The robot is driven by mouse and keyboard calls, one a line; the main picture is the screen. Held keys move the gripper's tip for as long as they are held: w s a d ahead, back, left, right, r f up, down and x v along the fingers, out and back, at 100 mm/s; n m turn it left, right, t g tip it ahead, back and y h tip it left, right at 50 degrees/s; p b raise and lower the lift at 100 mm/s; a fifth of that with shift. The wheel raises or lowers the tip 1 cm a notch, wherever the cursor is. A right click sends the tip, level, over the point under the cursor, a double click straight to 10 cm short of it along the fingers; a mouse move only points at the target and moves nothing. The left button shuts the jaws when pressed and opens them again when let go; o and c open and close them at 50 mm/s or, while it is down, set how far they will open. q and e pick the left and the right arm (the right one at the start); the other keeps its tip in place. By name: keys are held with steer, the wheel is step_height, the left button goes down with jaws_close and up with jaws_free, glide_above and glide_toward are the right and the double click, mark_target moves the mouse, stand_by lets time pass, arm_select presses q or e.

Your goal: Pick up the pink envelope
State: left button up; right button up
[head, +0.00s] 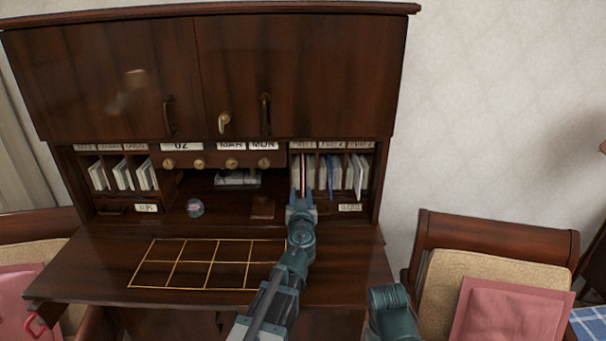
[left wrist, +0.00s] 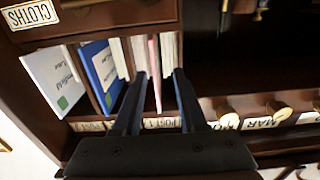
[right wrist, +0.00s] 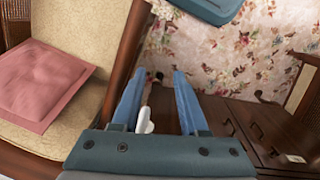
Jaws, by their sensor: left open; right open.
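The pink envelope (left wrist: 154,62) stands upright on edge among white envelopes in a cubby of the desk, seen as a thin pink strip in the left wrist view. It also shows as a narrow strip in the head view (head: 303,172). My left gripper (head: 301,193) is open in front of that cubby. In the left wrist view its fingertips (left wrist: 160,74) lie on either side of the pink strip; I cannot tell whether they touch it. My right gripper (right wrist: 160,80) is open and empty, low by the chair, outside the head view.
Dividers and white envelopes (head: 324,174) crowd the cubby. A blue booklet (left wrist: 102,75) stands in a neighbouring slot. The desktop (head: 90,262) is mostly clear, with a gold grid (head: 208,264). A chair with a pink cushion (head: 510,313) stands right.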

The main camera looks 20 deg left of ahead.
arm_select(q)
steer(key=shift+d+x, duration=0.15)
steer(key=shift+x, duration=1.25)
steer(key=shift+d+x, duration=0.2)
steer(key=shift+x, duration=1.2)
steer(key=shift+r, duration=0.15)
jaws_close()
